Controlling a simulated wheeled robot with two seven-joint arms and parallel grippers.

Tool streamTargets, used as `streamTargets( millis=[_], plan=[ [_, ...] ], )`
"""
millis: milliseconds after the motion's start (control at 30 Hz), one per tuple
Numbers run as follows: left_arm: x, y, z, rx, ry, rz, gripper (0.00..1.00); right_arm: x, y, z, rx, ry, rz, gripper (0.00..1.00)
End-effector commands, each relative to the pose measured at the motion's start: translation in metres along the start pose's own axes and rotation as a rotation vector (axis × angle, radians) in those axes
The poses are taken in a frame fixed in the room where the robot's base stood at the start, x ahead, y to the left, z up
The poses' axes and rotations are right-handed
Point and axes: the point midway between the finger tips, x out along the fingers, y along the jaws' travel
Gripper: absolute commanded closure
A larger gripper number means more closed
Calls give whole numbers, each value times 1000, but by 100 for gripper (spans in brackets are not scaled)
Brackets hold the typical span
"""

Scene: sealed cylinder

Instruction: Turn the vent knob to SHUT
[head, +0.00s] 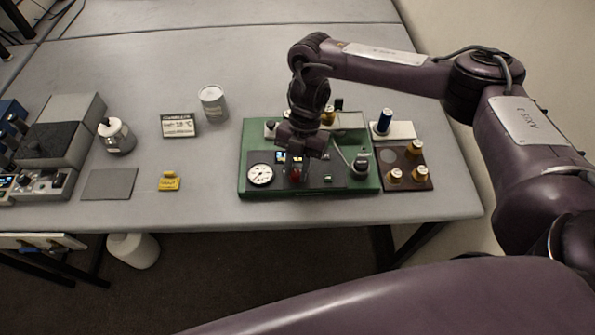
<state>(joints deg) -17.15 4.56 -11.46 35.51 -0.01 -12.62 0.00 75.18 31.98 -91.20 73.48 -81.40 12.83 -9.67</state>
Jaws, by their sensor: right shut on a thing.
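A green board (250,142) lies on the grey table, with a dark panel on its front part. A red knob (296,177) shows on the panel, right of a round white gauge (260,175). My right gripper (297,163) points down over the panel and is shut on the red knob; the fingers and wrist hide much of it. Any OPEN or SHUT marks near it are too small to read, so I cannot tell its setting. A dark round fitting with a light-coloured lever (360,167) stands at the panel's right. My left gripper is not in view.
A grey can (212,103), a sign (179,125) and a yellow tag (168,181) stand left. Table between tag and board is clear.

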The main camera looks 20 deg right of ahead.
Motion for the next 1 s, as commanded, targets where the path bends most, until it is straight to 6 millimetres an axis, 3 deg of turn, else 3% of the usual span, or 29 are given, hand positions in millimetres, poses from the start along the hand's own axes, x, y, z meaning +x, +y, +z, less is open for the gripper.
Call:
streamTargets(
  millis=[500, 1000],
  plan=[
    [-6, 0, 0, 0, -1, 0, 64, -2, 4, -1, -411, -4, -169, 98],
    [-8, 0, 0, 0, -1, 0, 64, -1, 4, -1, -574, -3, -236, 98]
  ],
)
